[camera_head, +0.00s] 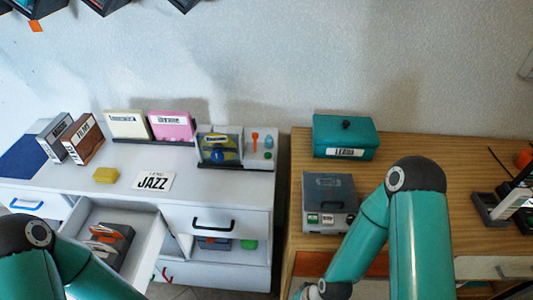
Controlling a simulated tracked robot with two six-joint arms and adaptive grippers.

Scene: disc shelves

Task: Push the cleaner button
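A grey box-shaped machine with a dark lid (328,187), which looks like the cleaner, stands on the wooden table at the right. Its front has a row of small controls (327,219), some of them green; their labels are too small to read. My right arm comes in from the right, just in front of and beside the machine, and bends down to the bottom edge. My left arm is at the bottom left, in front of the open drawer.
A teal lidded box (345,137) stands behind the machine. A white cabinet (220,182) at the left holds disc cases, a yellow block (106,175) and a JAZZ card (153,181). Its drawer (150,245) is pulled out. Dark stands (492,208) are at the far right.

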